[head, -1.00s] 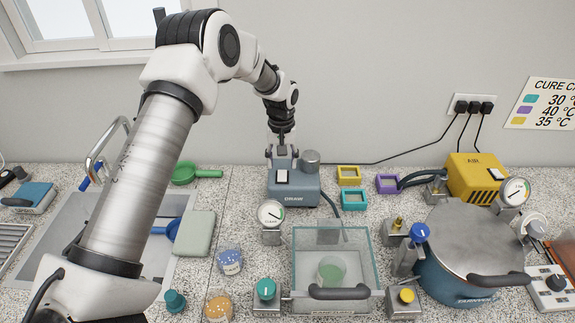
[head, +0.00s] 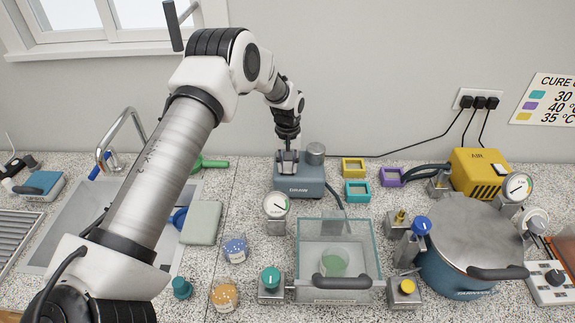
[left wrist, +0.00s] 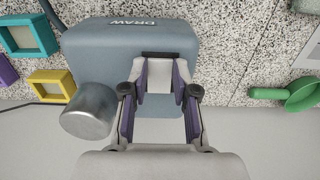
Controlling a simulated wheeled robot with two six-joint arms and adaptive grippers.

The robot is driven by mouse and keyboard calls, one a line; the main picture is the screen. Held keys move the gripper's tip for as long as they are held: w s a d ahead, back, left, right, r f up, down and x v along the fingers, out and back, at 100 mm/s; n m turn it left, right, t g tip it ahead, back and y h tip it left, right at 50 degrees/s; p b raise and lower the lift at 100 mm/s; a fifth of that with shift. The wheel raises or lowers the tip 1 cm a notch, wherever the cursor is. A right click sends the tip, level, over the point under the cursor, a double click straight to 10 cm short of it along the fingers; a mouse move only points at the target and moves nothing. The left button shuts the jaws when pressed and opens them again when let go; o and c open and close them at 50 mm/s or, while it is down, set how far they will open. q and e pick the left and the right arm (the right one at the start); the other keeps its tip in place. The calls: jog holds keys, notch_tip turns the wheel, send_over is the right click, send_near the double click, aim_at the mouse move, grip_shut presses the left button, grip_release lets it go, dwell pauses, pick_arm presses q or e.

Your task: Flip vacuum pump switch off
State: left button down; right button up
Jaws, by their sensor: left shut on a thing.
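The blue-grey vacuum pump marked DRAW (head: 299,181) stands at the back middle of the counter. It also shows in the left wrist view (left wrist: 95,50), with its metal cylinder (left wrist: 88,112) beside the gripper. My left gripper (head: 287,165) points down at the pump's top, where the pale switch sits. Which way the switch is tipped cannot be told. My right gripper is not in view.
A clear vacuum chamber (head: 309,235) with a gauge (head: 276,206) stands in front of the pump. Yellow (head: 353,160) and teal (head: 346,187) frames lie right of it. A blue pressure pot (head: 452,273) and yellow air unit (head: 478,172) stand farther right.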

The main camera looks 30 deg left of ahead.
pick_arm(q)
jog(key=shift+w+a+f+g+h+b, duration=0.2)
jog(key=shift+f+g+h+b, duration=0.2)
jog(key=shift+g+b, duration=0.3)
jog(key=shift+b, duration=0.45)
jog(key=shift+r+g+h, duration=0.25)
jog(key=shift+g+h, duration=0.05)
jog(key=shift+g, duration=0.1)
jog(key=c, duration=0.9)
grip_release()
jog(key=shift+w, duration=0.25)
jog(key=v, duration=1.2)
jog(key=shift+f, duration=0.1)
